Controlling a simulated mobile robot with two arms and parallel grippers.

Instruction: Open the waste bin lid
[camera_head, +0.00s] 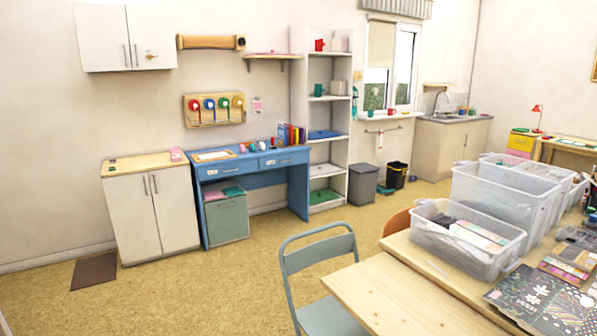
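A grey bin (362,187) stands upright on the floor by the back wall, just right of the tall white shelf. Its top looks closed by a flat grey lid (364,168). A smaller black bin (395,176) with some yellow on it stands to its right, below the window. I cannot tell for sure which of the two is the waste bin, but the grey one has the visible lid. Neither of my grippers is in view.
A grey-blue chair (319,262) and a wooden table (395,300) with clear plastic boxes (468,250) stand in the foreground. A blue desk (250,165) and the tall shelf (328,190) line the back wall. The floor (220,285) at centre left is clear.

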